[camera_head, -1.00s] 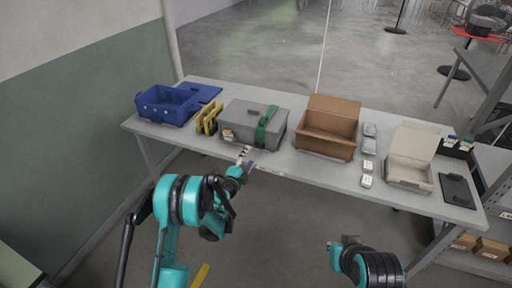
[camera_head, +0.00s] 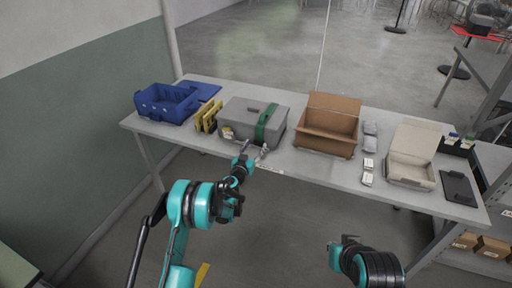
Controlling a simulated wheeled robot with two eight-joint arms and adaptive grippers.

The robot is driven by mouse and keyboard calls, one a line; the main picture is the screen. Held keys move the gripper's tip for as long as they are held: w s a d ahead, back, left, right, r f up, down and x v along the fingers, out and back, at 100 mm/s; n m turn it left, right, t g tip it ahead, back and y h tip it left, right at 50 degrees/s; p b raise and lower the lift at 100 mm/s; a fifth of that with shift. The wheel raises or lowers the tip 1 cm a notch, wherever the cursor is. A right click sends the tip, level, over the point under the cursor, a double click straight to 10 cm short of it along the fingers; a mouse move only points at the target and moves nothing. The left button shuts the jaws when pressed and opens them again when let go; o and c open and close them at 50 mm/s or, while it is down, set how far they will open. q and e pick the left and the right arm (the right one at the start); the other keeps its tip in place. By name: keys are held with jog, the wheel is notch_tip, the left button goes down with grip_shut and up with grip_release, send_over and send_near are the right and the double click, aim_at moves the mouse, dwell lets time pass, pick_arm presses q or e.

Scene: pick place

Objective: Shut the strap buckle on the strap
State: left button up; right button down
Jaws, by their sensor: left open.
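A grey case (camera_head: 237,118) sits on the table with a green strap (camera_head: 268,117) running over its lid and down the front, right of the handle. The strap buckle is too small to make out; the strap's lower front end is close to my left gripper. My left gripper (camera_head: 254,150) is open at the table's front edge, just below and in front of the strap, with its fingers pointing up towards the case. I see nothing between its fingers. My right gripper (camera_head: 337,246) is low at the bottom, in front of the table and far from the case; its fingers are unclear.
On the table (camera_head: 315,169), a blue crate (camera_head: 164,104) and yellow items (camera_head: 207,117) stand left of the case. An open cardboard box (camera_head: 327,127), small packs, a pale open box (camera_head: 410,155) and a dark tablet (camera_head: 458,187) stand right. Free room is narrow along the front edge.

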pick_arm(q)
jog(key=shift+x, duration=0.85)
jog(key=c, duration=1.1)
jog(key=shift+r, duration=0.1)
jog(key=shift+c, duration=0.2)
jog(key=shift+r, duration=0.1)
jog(key=shift+w+d+g, duration=0.1)
jog(key=shift+g, duration=0.2)
jog(key=shift+w+r+g+p, duration=0.1)
jog(key=shift+g+p, duration=0.2)
jog(key=shift+p, duration=0.2)
